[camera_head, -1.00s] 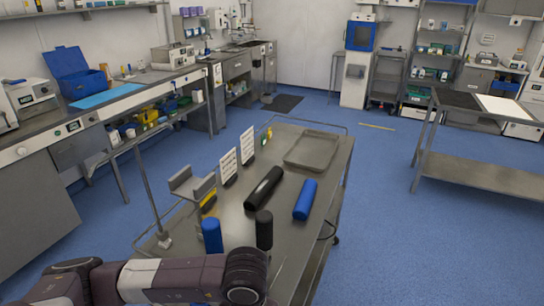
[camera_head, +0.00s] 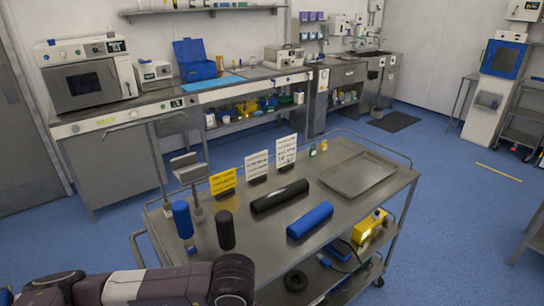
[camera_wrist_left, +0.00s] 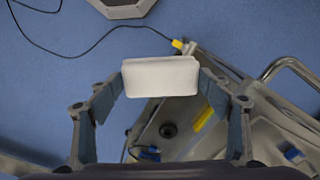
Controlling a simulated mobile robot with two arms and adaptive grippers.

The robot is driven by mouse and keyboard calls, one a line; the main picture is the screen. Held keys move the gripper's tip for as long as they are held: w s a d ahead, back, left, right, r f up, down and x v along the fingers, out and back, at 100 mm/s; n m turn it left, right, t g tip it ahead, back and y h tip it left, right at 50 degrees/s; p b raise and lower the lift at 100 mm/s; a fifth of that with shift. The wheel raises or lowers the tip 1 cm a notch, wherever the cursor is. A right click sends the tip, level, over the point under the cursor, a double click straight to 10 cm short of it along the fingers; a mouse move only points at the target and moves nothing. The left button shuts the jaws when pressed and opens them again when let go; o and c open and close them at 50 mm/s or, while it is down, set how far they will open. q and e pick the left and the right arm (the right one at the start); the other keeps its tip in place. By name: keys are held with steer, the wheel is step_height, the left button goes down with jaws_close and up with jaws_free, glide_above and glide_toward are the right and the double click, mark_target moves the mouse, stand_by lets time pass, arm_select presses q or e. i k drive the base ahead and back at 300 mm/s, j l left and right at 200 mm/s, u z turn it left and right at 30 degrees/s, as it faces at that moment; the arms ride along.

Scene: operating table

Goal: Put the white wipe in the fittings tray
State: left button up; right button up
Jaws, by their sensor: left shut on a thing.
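In the left wrist view my left gripper (camera_wrist_left: 161,84) is shut on the white wipe (camera_wrist_left: 160,77), a flat white block held between the two fingers. The wipe is in the air, with blue floor and part of the cart below it. In the head view a shallow, empty grey metal tray (camera_head: 358,174) lies at the far right of the cart top. It looks like the fittings tray. The gripper and the wipe do not show in the head view; only an arm link of mine shows at the lower left. My right gripper is not in view.
The steel cart (camera_head: 345,222) has a raised rail. On it are a black roll (camera_head: 280,196), a blue roll (camera_head: 310,220), upright blue (camera_head: 182,218) and black (camera_head: 225,230) cylinders, a yellow sign (camera_head: 222,181), white cards and small bottles. A yellow device (camera_head: 369,225) sits on the lower shelf.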

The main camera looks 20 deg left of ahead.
mark_target(368, 175)
steer(key=i+l+u, duration=0.55)
steer(key=l, duration=0.35)
steer(key=i+l+u, duration=0.35)
steer(key=l, duration=0.35)
steer(key=i, duration=0.05)
